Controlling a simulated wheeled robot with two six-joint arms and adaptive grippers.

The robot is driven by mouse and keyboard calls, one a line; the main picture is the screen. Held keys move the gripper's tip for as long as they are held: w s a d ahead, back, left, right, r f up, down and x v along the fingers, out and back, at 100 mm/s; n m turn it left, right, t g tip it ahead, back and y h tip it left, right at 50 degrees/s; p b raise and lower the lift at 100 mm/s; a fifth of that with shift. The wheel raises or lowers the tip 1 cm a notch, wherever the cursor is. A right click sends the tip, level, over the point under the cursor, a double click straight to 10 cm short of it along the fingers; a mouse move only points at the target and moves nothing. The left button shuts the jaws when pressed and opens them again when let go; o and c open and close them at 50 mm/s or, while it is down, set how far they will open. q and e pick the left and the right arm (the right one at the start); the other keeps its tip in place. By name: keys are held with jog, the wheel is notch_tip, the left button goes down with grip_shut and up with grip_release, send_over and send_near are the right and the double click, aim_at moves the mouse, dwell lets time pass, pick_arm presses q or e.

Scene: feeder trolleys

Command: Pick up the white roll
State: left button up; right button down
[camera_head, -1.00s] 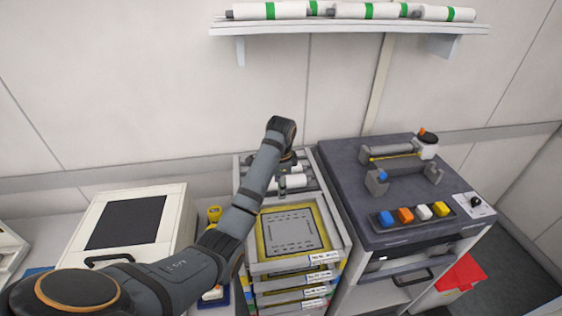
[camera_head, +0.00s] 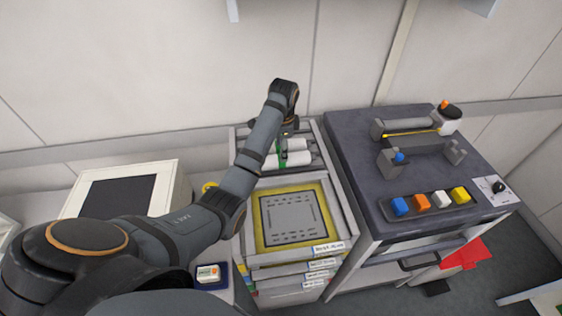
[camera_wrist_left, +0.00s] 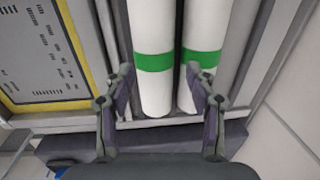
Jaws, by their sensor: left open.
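Two white rolls lie side by side in the rear tray of the middle trolley. In the left wrist view, the left white roll (camera_wrist_left: 149,28) and the right white roll (camera_wrist_left: 206,25) each carry a green band. My left gripper (camera_wrist_left: 159,75) is open. Its fingers stand on either side of the left roll, with the right finger near the gap and overlapping the right roll in the picture. Whether a finger touches a roll cannot be told. In the head view, my left gripper (camera_head: 284,146) is over the white rolls (camera_head: 299,159) and partly hides them. My right gripper is not in view.
A yellow-framed panel (camera_head: 291,218) lies on the trolley in front of the rolls. A dark-topped cabinet (camera_head: 355,190) with a grey fixture and coloured blocks stands right. A white box with a dark panel (camera_head: 118,194) stands left. The wall is close behind.

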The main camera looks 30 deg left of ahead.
pick_arm(q)
jog(key=shift+s+d+f+p, duration=0.2)
jog(key=shift+f+p, duration=0.25)
jog(key=shift+p, duration=0.15)
jog(key=shift+s+d+f+p, duration=0.1)
jog(key=shift+d+f+p, duration=0.05)
jog(key=shift+f+p, duration=0.35)
jog(key=f, duration=0.2)
jog(key=shift+w+a+f, duration=0.15)
jog(key=shift+w+f, duration=0.05)
jog(key=shift+f, duration=0.2)
jog(key=c, duration=0.8)
jog(key=shift+c, duration=0.5)
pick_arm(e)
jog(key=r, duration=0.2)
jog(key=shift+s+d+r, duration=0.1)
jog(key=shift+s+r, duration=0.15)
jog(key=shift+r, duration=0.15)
pick_arm(q)
jog(key=shift+r, duration=0.15)
